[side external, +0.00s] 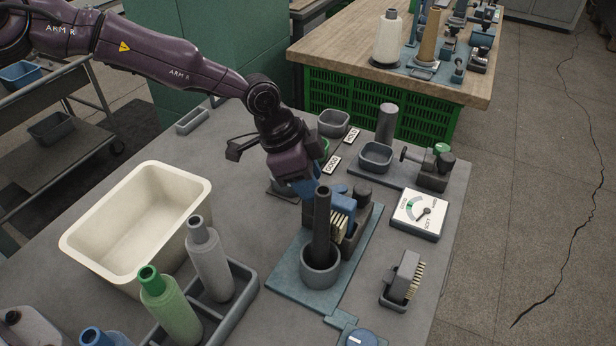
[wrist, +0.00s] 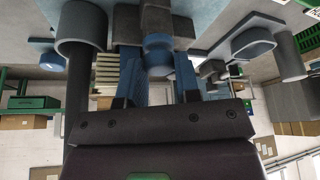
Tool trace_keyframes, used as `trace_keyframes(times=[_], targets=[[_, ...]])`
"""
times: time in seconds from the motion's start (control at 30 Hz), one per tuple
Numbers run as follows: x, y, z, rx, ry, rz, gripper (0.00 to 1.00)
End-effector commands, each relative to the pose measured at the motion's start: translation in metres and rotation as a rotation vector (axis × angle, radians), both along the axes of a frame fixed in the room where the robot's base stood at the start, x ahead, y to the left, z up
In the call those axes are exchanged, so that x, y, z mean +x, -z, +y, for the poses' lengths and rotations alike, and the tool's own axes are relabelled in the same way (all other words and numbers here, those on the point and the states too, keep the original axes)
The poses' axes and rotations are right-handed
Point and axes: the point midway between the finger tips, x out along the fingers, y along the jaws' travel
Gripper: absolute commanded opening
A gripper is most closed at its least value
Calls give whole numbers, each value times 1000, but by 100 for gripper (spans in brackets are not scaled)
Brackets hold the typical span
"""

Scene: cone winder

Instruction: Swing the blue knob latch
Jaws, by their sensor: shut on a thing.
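My gripper (side external: 306,190) is low over the blue base plate (side external: 291,266), behind the dark upright tube. In the wrist view, my two blue fingers (wrist: 158,72) stand on either side of a round blue knob (wrist: 157,47) and are shut on it. The knob sits among grey blocks of the latch (wrist: 163,18). In the side view, my wrist and the fixture hide the knob. The dark tube (side external: 322,225) stands upright in a round grey cup (side external: 320,266), close in front of my gripper.
A cream bin (side external: 140,222) stands at left, with a rack of cones (side external: 207,260) in front of it. A dial gauge (side external: 418,214) and a brush block (side external: 402,283) are at right. Grey cups and a post (side external: 386,125) stand behind. A blue dial (side external: 358,339) shows at the front edge.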

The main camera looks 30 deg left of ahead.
Motion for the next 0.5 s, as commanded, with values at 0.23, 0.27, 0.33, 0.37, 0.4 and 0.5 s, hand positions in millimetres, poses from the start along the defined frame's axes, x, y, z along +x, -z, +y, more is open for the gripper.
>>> trace_keyframes(times=[0.23,0.27,0.33,0.37,0.4,0.5], targets=[[2,0,1,0,233,3,7],[2,-1,1,0,262,2,7],[2,0,1,-2,325,2,7],[2,0,1,-1,352,3,7],[3,-1,1,0,386,1,7],[3,0,1,1,467,1,7]])
